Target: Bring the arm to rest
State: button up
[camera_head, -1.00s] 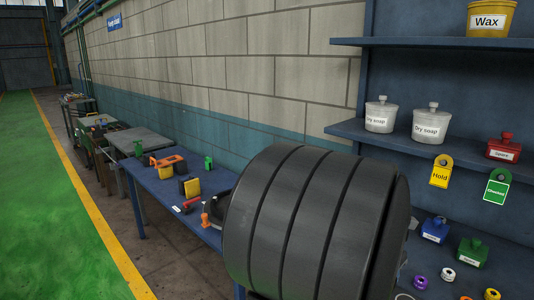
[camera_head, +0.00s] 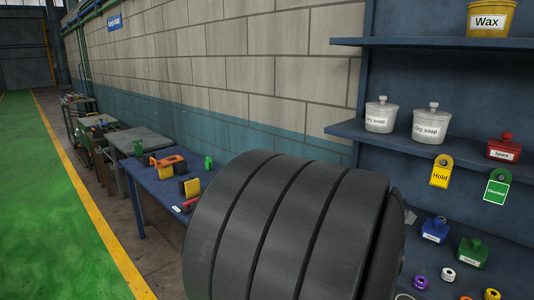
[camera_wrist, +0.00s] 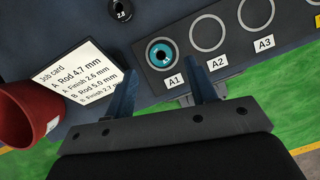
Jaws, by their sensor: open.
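My gripper (camera_wrist: 160,80) shows in the wrist view with its two blue fingers apart and nothing between them. It is above a dark rack (camera_wrist: 205,55) with labelled round places. A teal ring-shaped piece (camera_wrist: 152,50) sits at A1, just beyond the fingertips; I cannot tell the height gap. The places A2 and A3 show only pale rings. In the head view the gripper is hidden, and a large dark banded part of my arm fills the front centre.
A job card (camera_wrist: 78,72) and a red cup (camera_wrist: 25,115) lie left of the fingers. A black piece marked 2.8 (camera_wrist: 121,10) is at the top. In the head view, shelves with dry soap pots (camera_head: 432,125) stand right and a blue bench (camera_head: 155,190) stands left.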

jog(key=v, duration=0.7)
jog(key=x, duration=1.2)
jog(key=shift+f, duration=0.2)
notch_tip(320, 180, up, 4)
jog(key=shift+d+r, duration=0.1)
jog(key=shift+r, duration=0.05)
jog(key=s+d+r, duration=0.5)
jog(key=s+r, duration=0.2)
jog(key=s, duration=0.3)
jog(key=w+d+f+m+g, duration=0.15)
jog(key=w+d+m, duration=0.35)
jog(key=w+d, duration=0.5)
jog(key=shift+g+h, duration=0.25)
jog(key=shift+h, duration=0.05)
jog(key=w+f, duration=0.1)
jog(key=w, duration=0.1)
jog(key=w+f, duration=0.2)
jog(key=w, duration=0.1)
jog(key=w+a+f, duration=0.1)
jog(key=w+f, duration=0.1)
jog(key=shift+w+f, duration=0.25)
jog(key=shift+w+a+f, duration=0.1)
jog(key=shift+w+f, duration=0.1)
jog(key=shift+w, duration=0.15)
